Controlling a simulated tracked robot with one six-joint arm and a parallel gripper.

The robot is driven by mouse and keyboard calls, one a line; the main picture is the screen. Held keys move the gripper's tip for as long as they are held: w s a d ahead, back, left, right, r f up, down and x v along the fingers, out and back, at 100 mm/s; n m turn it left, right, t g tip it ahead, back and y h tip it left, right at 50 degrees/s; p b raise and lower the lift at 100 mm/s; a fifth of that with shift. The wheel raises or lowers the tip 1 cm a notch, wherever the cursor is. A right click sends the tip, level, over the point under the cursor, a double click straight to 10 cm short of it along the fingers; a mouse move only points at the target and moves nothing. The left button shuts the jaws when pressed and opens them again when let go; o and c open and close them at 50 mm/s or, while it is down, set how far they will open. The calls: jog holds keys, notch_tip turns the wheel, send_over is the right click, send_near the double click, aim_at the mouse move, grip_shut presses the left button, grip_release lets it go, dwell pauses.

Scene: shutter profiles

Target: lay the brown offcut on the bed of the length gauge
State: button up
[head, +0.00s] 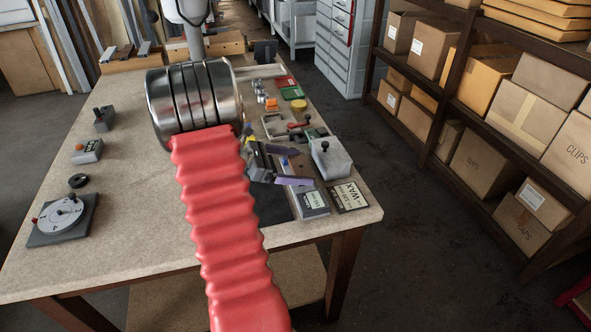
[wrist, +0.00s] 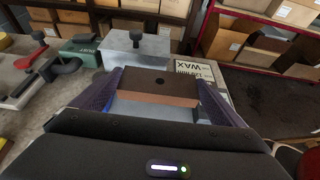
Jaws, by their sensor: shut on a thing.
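My gripper (wrist: 160,94) is shut on the brown offcut (wrist: 158,80), a short dark-brown piece with a small hole in its top and a lighter front edge. Its purple fingers press on the left and right ends. In the head view my gripper (head: 289,166) is over the right side of the bench; the offcut is too small and obscured there to make out. A grey metal block with a black knob (head: 330,160) stands just beyond the gripper, also in the wrist view (wrist: 120,60). I cannot tell for sure which thing is the length gauge, nor whether the offcut touches anything below.
A WAX-labelled box (head: 348,196) lies near the bench's right edge, close to my gripper. Small coloured parts (head: 270,98) and a red-handled tool (head: 298,124) lie behind. A round dial device (head: 62,215) sits at left. The bench's left-middle (head: 130,200) is mostly clear.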

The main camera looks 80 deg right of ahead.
jog(key=shift+f, duration=0.55)
jog(key=shift+s+f, duration=0.1)
jog(key=shift+f, duration=0.55)
jog(key=o, duration=0.6)
jog(key=shift+o, duration=0.7)
jog(key=shift+a+f, duration=0.1)
jog(key=shift+r, duration=0.45)
jog(key=v, duration=1.2)
jog(key=shift+r, duration=0.35)
